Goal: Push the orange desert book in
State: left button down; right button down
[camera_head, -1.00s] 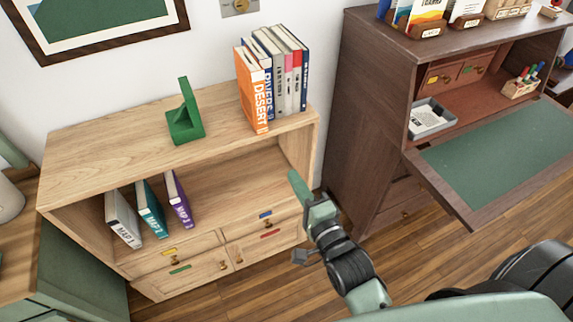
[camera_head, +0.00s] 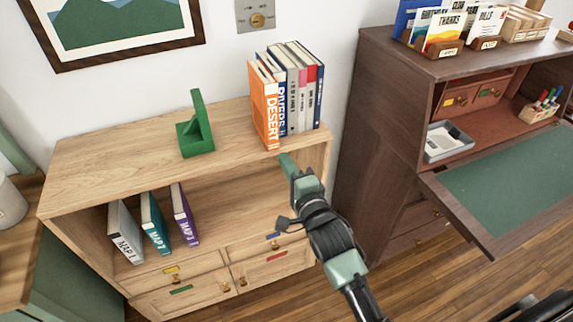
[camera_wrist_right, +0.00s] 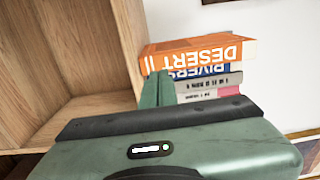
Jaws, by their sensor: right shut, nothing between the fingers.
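The orange DESERT book (camera_head: 266,115) stands upright at the left end of a row of books on top of the wooden shelf unit. Its spine juts out further toward the front edge than the blue RIVERS book (camera_head: 281,103) beside it. My right gripper (camera_head: 287,162) is shut and empty, its tip just in front of and slightly below the book's lower spine. In the right wrist view the orange book (camera_wrist_right: 205,50) shows beyond the green fingers (camera_wrist_right: 157,90); I cannot tell whether they touch. My left gripper is not in view.
A green bookend (camera_head: 195,135) stands to the left on the shelf top (camera_head: 110,150), with clear surface between. Several MAP books (camera_head: 155,222) stand in the open compartment below. A dark wooden desk (camera_head: 375,130) with its flap lowered is to the right.

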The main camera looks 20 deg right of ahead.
aim_at(274, 141)
dwell(0.5)
jog(key=w, duration=0.3)
jog(key=shift+a, duration=0.15)
jog(key=shift+w, duration=0.1)
dwell(0.4)
jog(key=shift+w+a, duration=0.1)
jog(key=shift+w, duration=1.4)
jog(key=shift+w+b, duration=0.25)
jog(key=shift+b, duration=0.1)
jog(key=shift+w+a+b, duration=0.2)
jog(key=shift+w+b, duration=0.3)
jog(key=shift+w, duration=1.3)
jog(key=shift+s+p, duration=0.55)
jog(key=shift+s+d+p, duration=0.15)
jog(key=shift+s+p, duration=0.65)
jog(key=shift+s, duration=0.45)
